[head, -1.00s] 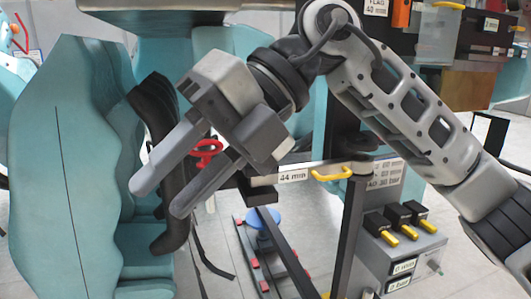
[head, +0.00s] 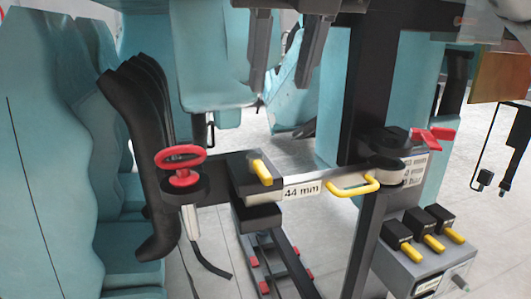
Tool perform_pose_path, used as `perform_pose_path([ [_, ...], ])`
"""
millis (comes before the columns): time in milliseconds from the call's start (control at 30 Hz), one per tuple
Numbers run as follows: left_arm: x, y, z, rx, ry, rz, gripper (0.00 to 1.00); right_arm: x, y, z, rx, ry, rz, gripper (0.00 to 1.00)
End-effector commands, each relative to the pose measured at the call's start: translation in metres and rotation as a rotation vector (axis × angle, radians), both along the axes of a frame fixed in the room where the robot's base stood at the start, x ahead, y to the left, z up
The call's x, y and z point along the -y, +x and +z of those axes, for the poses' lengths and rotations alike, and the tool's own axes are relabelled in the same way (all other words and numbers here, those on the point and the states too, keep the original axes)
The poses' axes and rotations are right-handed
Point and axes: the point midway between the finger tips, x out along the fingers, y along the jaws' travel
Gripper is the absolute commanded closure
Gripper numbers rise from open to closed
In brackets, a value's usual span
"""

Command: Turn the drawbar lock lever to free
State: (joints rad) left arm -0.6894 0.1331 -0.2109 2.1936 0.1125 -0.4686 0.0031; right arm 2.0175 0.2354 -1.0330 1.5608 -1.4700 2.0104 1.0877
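My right gripper (head: 279,80) hangs at the top middle of the head view, its two grey fingers apart with nothing between them. In the picture it is above a horizontal dark bar. A short yellow lever (head: 262,172) sits on a dark block (head: 240,178) on that bar, beside a "44 mm" label (head: 302,188). It may be the drawbar lock lever; no readable label confirms this. The gripper is clear of the lever. My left gripper is not in view.
A red ring handle (head: 182,160) stands left of the block. A yellow loop handle (head: 353,187) and a red lever (head: 434,138) are to its right. A grey box (head: 415,268) carries several yellow-tipped switches. Teal seats (head: 60,150) with black restraints fill the left.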

Motion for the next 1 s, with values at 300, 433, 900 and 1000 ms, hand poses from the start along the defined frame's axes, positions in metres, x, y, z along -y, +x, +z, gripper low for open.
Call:
perform_pose_path([
  [300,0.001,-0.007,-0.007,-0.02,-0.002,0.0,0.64,-0.008,0.025,-0.066,-0.005,0.0,0.001,0.66],
  [433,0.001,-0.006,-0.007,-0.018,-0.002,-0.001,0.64,-0.011,0.035,-0.09,-0.004,0.0,0.002,0.66],
  [900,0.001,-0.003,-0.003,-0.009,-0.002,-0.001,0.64,-0.016,0.049,-0.126,0.0,0.001,0.002,0.66],
  [1000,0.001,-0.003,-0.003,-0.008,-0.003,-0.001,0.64,-0.016,0.049,-0.126,0.0,0.001,0.002,0.66],
])
